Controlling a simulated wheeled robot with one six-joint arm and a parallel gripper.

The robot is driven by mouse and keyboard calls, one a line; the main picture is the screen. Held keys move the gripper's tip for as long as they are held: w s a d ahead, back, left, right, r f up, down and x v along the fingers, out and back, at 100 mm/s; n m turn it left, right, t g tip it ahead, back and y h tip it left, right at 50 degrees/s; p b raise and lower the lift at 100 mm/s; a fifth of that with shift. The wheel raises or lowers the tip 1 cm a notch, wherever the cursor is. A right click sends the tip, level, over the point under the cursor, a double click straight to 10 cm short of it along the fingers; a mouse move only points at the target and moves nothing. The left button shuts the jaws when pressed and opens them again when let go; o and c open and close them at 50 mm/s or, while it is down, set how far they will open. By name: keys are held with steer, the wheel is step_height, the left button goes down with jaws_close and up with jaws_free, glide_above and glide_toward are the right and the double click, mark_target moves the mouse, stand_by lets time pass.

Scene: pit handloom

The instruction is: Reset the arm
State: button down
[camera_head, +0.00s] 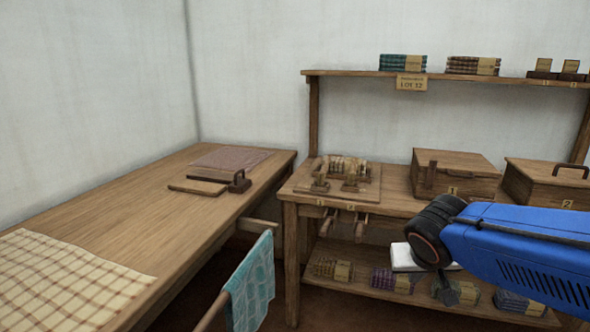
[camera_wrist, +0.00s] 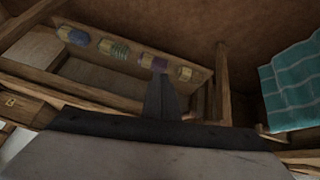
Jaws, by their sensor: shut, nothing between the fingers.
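My blue arm reaches in from the right edge of the head view, its dark joint in front of the shelf unit. My gripper (camera_wrist: 160,78) shows in the wrist view with its fingers together and nothing between them. In the head view a grey part below the arm's joint seems to be the gripper, but it is small and partly hidden. In the wrist view the fingertips overlap the row of folded bundles (camera_wrist: 120,50) on the lower shelf; I cannot tell the distance.
The lower shelf (camera_head: 370,288) holds several folded bundles. A teal cloth (camera_head: 250,283) hangs on a rail left of the shelf unit. A wooden box (camera_head: 460,172) and a second box (camera_head: 548,185) stand on the worktop. The long table (camera_head: 150,215) has a bare middle.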

steer(key=s+f+n+g+y, duration=0.1)
steer(key=s+y, duration=0.1)
steer(key=s, duration=1.2)
steer(key=shift+s+d+f+n+g+y, duration=0.3)
steer(key=shift+s+d+f, duration=0.05)
steer(key=shift+s+d, duration=0.05)
